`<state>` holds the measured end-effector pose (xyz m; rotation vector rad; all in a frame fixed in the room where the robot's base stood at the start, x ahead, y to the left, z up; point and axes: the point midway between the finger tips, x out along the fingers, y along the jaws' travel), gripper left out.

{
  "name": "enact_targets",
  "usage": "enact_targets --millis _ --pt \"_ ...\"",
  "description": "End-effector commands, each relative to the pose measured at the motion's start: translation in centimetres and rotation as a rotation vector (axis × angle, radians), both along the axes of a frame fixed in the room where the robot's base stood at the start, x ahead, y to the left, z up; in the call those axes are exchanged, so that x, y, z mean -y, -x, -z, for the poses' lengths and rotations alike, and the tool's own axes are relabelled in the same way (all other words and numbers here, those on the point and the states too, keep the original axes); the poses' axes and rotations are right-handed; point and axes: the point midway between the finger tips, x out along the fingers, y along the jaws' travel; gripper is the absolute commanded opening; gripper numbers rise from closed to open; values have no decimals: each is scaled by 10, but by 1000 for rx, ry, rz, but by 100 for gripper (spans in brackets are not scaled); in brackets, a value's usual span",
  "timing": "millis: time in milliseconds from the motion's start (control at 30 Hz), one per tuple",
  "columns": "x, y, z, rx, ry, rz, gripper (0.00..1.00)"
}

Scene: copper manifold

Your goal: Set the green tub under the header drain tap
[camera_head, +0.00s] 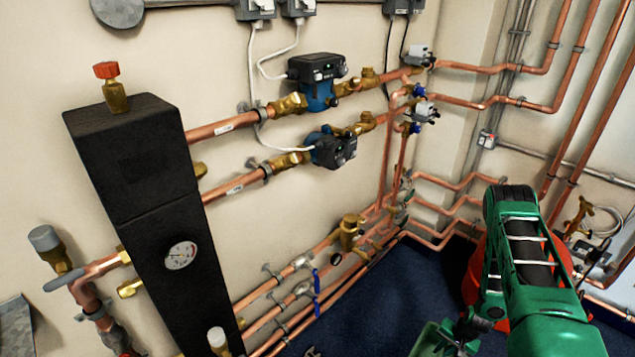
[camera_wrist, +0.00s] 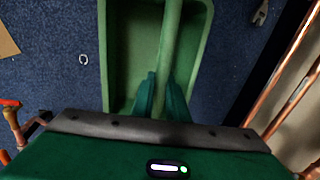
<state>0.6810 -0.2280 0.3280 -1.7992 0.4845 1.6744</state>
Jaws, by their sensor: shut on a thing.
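The green tub (camera_wrist: 120,55) is below my gripper (camera_wrist: 162,95) in the wrist view. The fingers are shut on a green bar that runs across the middle of the tub. In the head view a part of the tub (camera_head: 427,341) shows at the bottom edge, beside my gripper (camera_head: 462,335); the rest is cut off. The tub looks empty. The black header (camera_head: 140,170) stands at the left on the wall, with a round gauge (camera_head: 181,256) on its front. Its lower end is cut off, and I cannot make out a drain tap beneath it.
Copper pipes with blue-handled valves (camera_head: 316,282) run low along the wall between the header and the corner. The dark blue floor (camera_head: 370,310) is mostly clear there. A red object (camera_head: 473,275) stands behind my arm. Small loose items, including a grey ring (camera_wrist: 83,59), lie on the floor.

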Motion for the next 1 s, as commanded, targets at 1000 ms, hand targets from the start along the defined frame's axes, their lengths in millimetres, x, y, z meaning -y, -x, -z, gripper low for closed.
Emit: enact_targets --millis 1000 --pt "-86 -39 -205 5 1 -357 0"
